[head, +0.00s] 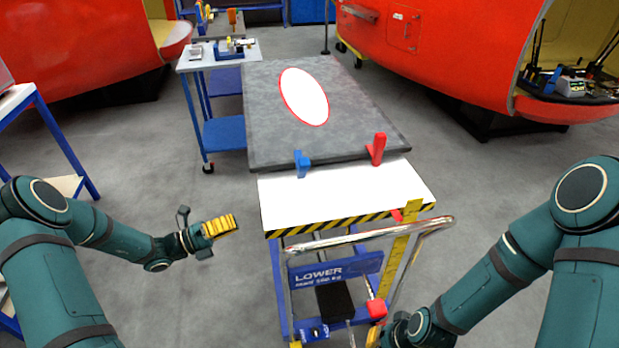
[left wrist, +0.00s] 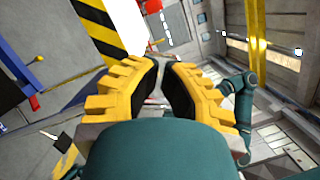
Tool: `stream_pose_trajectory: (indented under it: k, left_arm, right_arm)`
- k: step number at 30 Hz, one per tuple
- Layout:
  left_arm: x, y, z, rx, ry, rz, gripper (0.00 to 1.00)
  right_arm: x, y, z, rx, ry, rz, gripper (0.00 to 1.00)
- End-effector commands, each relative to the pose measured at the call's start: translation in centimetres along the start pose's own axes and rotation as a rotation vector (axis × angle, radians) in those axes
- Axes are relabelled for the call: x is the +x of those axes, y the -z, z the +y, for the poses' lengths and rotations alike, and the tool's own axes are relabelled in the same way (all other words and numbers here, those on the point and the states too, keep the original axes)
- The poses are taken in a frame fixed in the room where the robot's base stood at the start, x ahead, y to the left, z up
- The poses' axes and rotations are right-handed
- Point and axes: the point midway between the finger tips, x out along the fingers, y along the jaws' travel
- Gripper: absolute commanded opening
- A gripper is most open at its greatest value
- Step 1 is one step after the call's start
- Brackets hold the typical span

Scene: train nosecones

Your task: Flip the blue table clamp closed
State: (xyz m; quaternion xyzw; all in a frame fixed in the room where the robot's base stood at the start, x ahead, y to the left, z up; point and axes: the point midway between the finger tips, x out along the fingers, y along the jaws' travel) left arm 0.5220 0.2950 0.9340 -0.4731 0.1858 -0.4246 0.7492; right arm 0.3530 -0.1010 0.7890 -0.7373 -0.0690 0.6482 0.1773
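The blue table clamp (head: 302,163) stands at the near edge of the grey tabletop (head: 345,118), toward its left corner. Its handle points up. My left gripper (head: 222,226) is in front and to the left of the clamp, apart from it, beside the cart's left side. In the left wrist view its two yellow fingers with black pads (left wrist: 162,75) have a gap between them and hold nothing. The blue clamp cannot be made out in that view.
A red clamp (head: 377,149) stands upright on the same edge, to the right. A white cart top (head: 340,200) with a striped edge and a metal handle (head: 350,238) is in front. A white oval panel (head: 304,97) lies on the tabletop. Floor left of the cart is clear.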

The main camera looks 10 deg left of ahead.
Motion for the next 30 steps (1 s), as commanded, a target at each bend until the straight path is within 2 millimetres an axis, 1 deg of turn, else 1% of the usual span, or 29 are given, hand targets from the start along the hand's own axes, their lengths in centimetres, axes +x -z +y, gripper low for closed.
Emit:
stream_pose_trajectory:
  k: [9,11,14,17,30]
  left_arm:
    - [0.2,0.1,0.0,0.001,0.0,0.002,0.0]
    - [0.5,0.1,0.0,0.001,0.001,0.003,0.0]
    - [1.6,0.1,0.0,0.001,0.001,0.004,0.0]
    - [3.2,0.1,0.0,0.0,0.003,0.005,0.0]
    - [12.0,0.2,0.0,0.0,0.003,0.006,0.0]
  right_arm:
    - [0.0,0.0,0.0,0.0,0.0,0.0,0.0]
    - [0.0,0.0,0.0,0.0,0.0,0.0,0.0]
    - [0.1,0.0,0.0,0.0,0.0,0.0,0.0]
    - [0.1,0.0,0.1,0.0,0.0,-0.001,0.0]
    - [0.6,-0.3,0.2,-0.002,0.001,-0.006,0.0]
